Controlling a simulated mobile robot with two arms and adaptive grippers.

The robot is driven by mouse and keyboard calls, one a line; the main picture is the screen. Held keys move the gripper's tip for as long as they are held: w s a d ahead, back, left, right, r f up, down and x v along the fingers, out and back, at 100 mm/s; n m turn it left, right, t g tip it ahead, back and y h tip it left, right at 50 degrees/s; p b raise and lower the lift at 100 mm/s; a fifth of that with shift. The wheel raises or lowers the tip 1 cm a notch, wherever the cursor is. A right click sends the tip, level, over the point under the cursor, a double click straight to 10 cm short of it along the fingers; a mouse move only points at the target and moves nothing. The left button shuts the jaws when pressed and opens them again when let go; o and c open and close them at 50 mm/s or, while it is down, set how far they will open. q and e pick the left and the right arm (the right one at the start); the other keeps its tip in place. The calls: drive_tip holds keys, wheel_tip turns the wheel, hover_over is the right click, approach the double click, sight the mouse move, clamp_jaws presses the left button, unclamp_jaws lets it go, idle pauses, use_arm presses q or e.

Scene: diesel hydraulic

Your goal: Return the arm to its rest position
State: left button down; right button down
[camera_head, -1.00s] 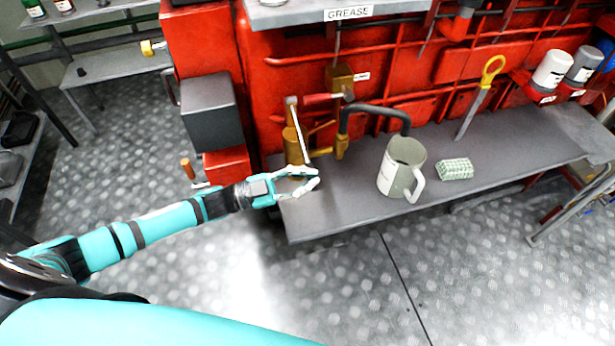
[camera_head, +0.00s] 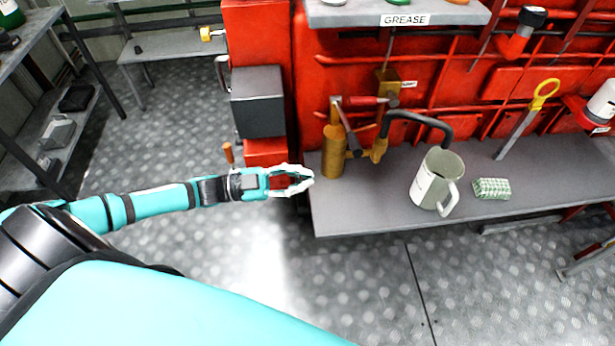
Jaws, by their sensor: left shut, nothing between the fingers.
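My left arm reaches in from the left, stretched out nearly level. My left gripper (camera_head: 304,180) is at the left end of the grey bench (camera_head: 350,218), in front of the red cabinet's lower part. Its white fingers curve together and hold nothing. It is apart from the brass pump (camera_head: 334,150), which stands just to its right on the bench. A grey-green jug (camera_head: 436,180) with a handle stands upright farther right. My right gripper is not in view.
A green checked cloth block (camera_head: 491,188) lies right of the jug. A yellow-handled dipstick (camera_head: 528,120) leans behind it. A dark grey box (camera_head: 258,102) juts from the red cabinet. A grease shelf (camera_head: 398,14) hangs above. The metal floor at the front is clear.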

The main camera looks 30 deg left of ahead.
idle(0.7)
use_arm(q)
drive_tip(key=w+a+f+n+t+y, duration=0.2)
drive_tip(key=a+f+n+y, duration=0.15)
drive_tip(key=f, duration=0.45)
drive_tip(key=w+a+f+n+t+y, duration=0.2)
drive_tip(key=f+n+y, duration=0.1)
drive_tip(key=f+y, duration=0.3)
drive_tip(key=s+a+f+n+g+y+p, duration=0.15)
drive_tip(key=s+f, duration=0.25)
drive_tip(key=f, duration=0.5)
drive_tip(key=s+a+f+n+g+y, duration=0.2)
drive_tip(key=s+f+n+y, duration=0.15)
drive_tip(key=f, duration=0.55)
drive_tip(key=s+d+f+n+g, duration=0.1)
drive_tip(key=s+f, duration=0.4)
drive_tip(key=s, duration=0.6)
drive_tip(key=s+d+f+n+g+y, duration=0.1)
drive_tip(key=s+d+f+g, duration=0.3)
drive_tip(key=s, duration=0.6)
drive_tip(key=s+d+f+n+g+y, duration=0.1)
drive_tip(key=s+f+g, duration=0.3)
drive_tip(key=s+f, duration=0.4)
drive_tip(key=s+d, duration=0.1)
drive_tip(key=s, duration=0.2)
drive_tip(key=shift+s+d+p, duration=0.3)
drive_tip(key=shift+s+d, duration=0.05)
drive_tip(key=shift+d, duration=0.05)
drive_tip(key=shift+g, duration=0.25)
